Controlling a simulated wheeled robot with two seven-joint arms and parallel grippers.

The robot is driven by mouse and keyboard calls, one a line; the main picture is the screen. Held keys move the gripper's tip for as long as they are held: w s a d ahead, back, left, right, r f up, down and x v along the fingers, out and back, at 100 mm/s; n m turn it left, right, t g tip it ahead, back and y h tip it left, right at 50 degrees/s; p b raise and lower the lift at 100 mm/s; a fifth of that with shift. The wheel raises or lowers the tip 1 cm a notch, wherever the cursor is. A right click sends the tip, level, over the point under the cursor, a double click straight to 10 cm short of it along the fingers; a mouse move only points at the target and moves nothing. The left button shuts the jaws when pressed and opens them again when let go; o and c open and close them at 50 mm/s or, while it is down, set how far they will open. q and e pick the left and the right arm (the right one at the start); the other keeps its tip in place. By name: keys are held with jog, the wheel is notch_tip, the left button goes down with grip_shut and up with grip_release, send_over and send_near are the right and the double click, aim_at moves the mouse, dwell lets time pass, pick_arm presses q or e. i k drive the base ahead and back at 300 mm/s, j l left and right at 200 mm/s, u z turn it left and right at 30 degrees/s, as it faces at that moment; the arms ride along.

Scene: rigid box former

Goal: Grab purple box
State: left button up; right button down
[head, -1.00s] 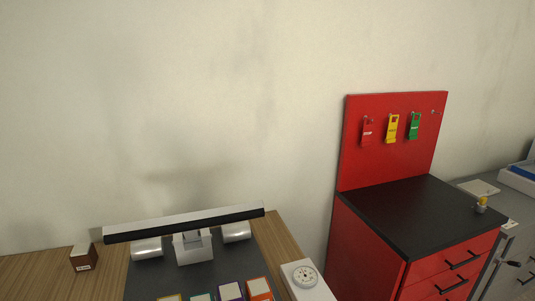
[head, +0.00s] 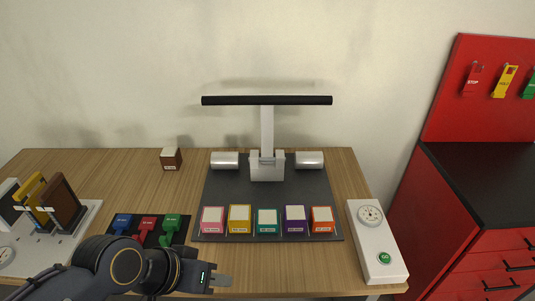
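The purple box (head: 295,227) has a pale top and stands in a row of coloured boxes on the dark mat of the machine. It is between the teal box (head: 266,229) and the orange box (head: 321,227). My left gripper (head: 222,280) is near the table's front edge, in front of the row and to the left of the purple box, apart from it. Its fingers look small and nearly edge-on, so I cannot tell whether they are open. My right gripper is not in view.
Pink (head: 212,227) and yellow (head: 239,226) boxes fill the left of the row. A white panel with a gauge and green button (head: 384,258) lies at right. Blue, red and green (head: 171,228) pieces sit near my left arm. The upright machine post (head: 267,130) stands behind.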

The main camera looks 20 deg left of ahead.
aim_at(292, 226)
jog(key=l+z, duration=0.2)
jog(key=z, duration=0.3)
jog(key=l+z, duration=0.2)
jog(key=z, duration=0.3)
jog(key=l+z, duration=0.15)
jog(key=z, duration=0.35)
jog(key=l+z, duration=0.2)
jog(key=z, duration=0.3)
jog(key=i+l+u, duration=0.15)
jog(key=i+u, duration=0.15)
jog(key=i+l+u, duration=0.3)
jog(key=i, duration=0.15)
jog(key=i+u, duration=0.1)
jog(key=u, duration=0.4)
jog(key=i+u, duration=0.1)
jog(key=u, duration=0.4)
jog(key=i+u, duration=0.1)
jog(key=u, duration=0.4)
jog(key=i+l+u, duration=0.1)
jog(key=u, duration=0.4)
jog(key=i+l+u, duration=0.1)
jog(key=u, duration=0.4)
jog(key=i+l+u, duration=0.1)
jog(key=u, duration=0.35)
jog(key=i+l+u, duration=0.1)
jog(key=u, duration=0.4)
jog(key=l+u, duration=0.25)
jog(key=u, duration=0.25)
jog(key=l+u, duration=0.2)
jog(key=u, duration=0.3)
